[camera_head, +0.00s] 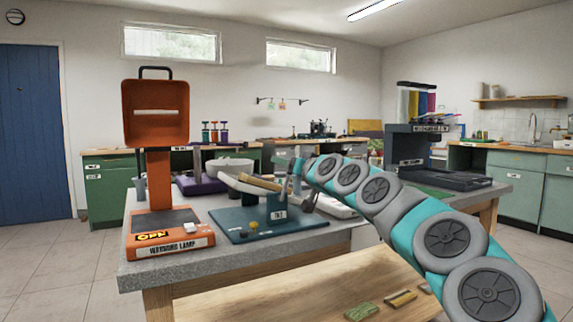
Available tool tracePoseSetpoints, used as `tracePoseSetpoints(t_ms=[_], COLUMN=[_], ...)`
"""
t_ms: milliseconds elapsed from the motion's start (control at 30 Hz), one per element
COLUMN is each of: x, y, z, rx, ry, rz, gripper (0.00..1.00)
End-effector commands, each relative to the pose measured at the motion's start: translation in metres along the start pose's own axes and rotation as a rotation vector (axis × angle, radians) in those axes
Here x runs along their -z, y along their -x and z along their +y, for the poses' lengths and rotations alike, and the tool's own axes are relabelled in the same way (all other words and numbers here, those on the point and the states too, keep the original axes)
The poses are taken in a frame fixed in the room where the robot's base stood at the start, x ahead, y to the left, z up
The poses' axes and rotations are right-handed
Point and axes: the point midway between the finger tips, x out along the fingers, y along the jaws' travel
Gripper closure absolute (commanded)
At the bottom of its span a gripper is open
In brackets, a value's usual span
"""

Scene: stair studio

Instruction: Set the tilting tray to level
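The tilting tray (228,181) is a pale grey tray on a dark blue base (232,226) at the middle of the grey table. It looks tilted, with its left end higher and its right end lower. A tan wooden piece (261,183) lies on or against it. A small white label shows on the base's upright (278,214). My gripper (296,187) is at the end of the teal and grey arm, just right of the tray's low end. It is small and partly hidden by my arm, so its opening and any contact with the tray cannot be told.
A dark machine with coloured tubes (420,150) stands at the right. A purple stand (196,182) is behind the tray. The grey tabletop (225,262) is bare along its front edge. Several small pieces lie on the lower wooden shelf (280,298).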

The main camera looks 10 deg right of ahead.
Motion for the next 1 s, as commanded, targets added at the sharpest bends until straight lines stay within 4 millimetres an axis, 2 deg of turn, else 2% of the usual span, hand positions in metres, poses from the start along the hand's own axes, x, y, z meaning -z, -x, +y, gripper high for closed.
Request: tracePoseSetpoints(t_ms=[433,1000], x=[-0.0012,-0.0011], y=[-0.007,-0.0069], z=[-0.0002,-0.0001], rx=[0.0,0.0], ry=[0.001,0.001], rz=[-0.002,-0.002], gripper=[0.36,1.0])
